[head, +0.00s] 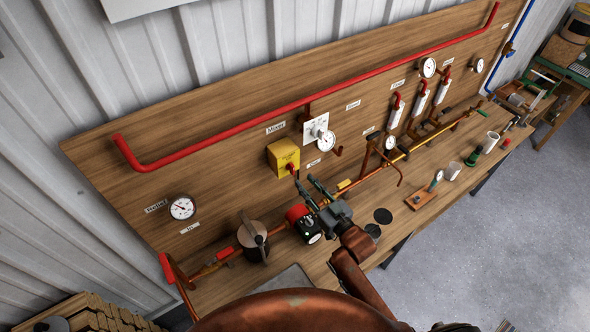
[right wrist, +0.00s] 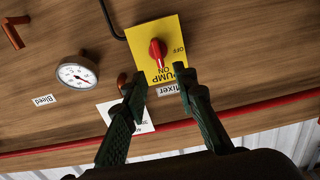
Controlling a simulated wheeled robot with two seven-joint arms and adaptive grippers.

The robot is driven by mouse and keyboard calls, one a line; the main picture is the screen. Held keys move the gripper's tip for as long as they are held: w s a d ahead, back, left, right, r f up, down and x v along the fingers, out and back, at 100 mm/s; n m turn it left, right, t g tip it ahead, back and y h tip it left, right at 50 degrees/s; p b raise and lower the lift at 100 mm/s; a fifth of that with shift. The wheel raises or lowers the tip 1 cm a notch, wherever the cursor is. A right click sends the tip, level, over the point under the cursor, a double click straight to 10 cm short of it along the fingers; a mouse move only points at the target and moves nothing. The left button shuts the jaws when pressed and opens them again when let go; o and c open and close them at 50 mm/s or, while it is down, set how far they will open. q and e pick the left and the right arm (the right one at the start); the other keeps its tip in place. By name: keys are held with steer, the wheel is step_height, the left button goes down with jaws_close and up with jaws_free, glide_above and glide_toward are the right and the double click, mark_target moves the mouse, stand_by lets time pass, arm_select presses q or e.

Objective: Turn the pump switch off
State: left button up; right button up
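The pump switch is a yellow box (head: 283,153) on the wooden board, and it also shows in the right wrist view (right wrist: 145,35). Its red knob (right wrist: 157,52) lies in line with the ON mark, and the OFF mark is off to its side. My right gripper (head: 306,181) is in front of the board, just below the yellow box. In the right wrist view its two fingers (right wrist: 161,80) are spread, with nothing between them. The knob is just beyond the fingertips and appears apart from them. My left gripper is in neither view.
A white mixer dial (head: 315,127) and a gauge (head: 326,141) are right of the box. A long red pipe (head: 230,124) runs above. A red pump (head: 299,213) and a dark-lidded pot (head: 252,238) stand below. The bench top at right holds a small wooden stand (head: 424,195).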

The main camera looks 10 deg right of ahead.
mark_target(294, 169)
steer(key=p+x, duration=0.1)
steer(key=x, duration=0.6)
steer(key=shift+w, duration=0.2)
steer(key=shift+c, duration=0.4)
jaws_close()
